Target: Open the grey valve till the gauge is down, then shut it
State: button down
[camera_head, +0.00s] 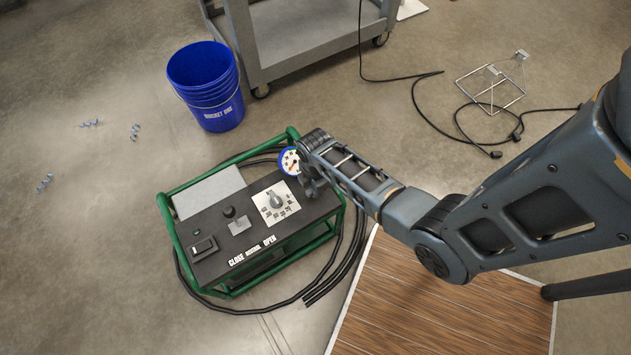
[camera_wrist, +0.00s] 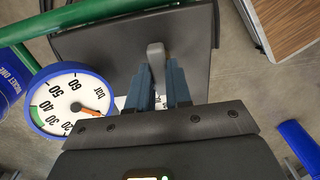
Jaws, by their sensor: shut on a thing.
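The grey valve's lever (camera_wrist: 155,55) stands at the edge of the dark machine panel in the wrist view, its end between my fingers. My gripper (camera_wrist: 160,78) is shut on it. In the head view my gripper (camera_head: 312,187) hides the valve at the machine's right corner. The blue-rimmed gauge (camera_wrist: 72,100) is left of my fingers in the wrist view. Its orange needle points to the lower right, past the printed 20, but the exact reading is unclear. The gauge (camera_head: 290,162) also shows in the head view, partly behind my wrist.
The machine (camera_head: 257,228) has a green tube frame, a knob, a switch and close/open lettering. Black hoses (camera_head: 345,262) lie around it. A blue bucket (camera_head: 207,92), a grey cart (camera_head: 300,45) and a wire stand (camera_head: 492,85) are behind. A wooden board (camera_head: 440,305) lies in front right.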

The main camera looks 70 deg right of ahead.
jog(key=shift+a, duration=0.1)
dwell(0.3)
jog(key=c, duration=1)
grip_release()
jog(key=shift+c, duration=0.2)
jog(key=shift+r+p, duration=0.75)
jog(key=shift+r, duration=3.15)
jog(key=shift+s+f, duration=0.1)
jog(key=shift+s, duration=0.15)
jog(key=s+a+r+m+t+h, duration=0.2)
jog(key=s+a+r+m+t, duration=0.2)
jog(key=s+a+r+t, duration=0.35)
jog(key=s+a+r+m+t, duration=0.2)
jog(key=s+a+r, duration=0.1)
jog(key=r, duration=0.6)
jog(key=s+a+r+m+t+y, duration=0.1)
jog(key=s+a+r+m+t, duration=0.1)
jog(key=r, duration=0.8)
jog(key=s+a+r+m+t+y, duration=0.1)
jog(key=s+a+r+m+t, duration=0.2)
jog(key=r, duration=0.7)
jog(key=shift+s+a+r, duration=0.2)
jog(key=shift+s+a, duration=0.25)
jog(key=shift+a, duration=0.15)
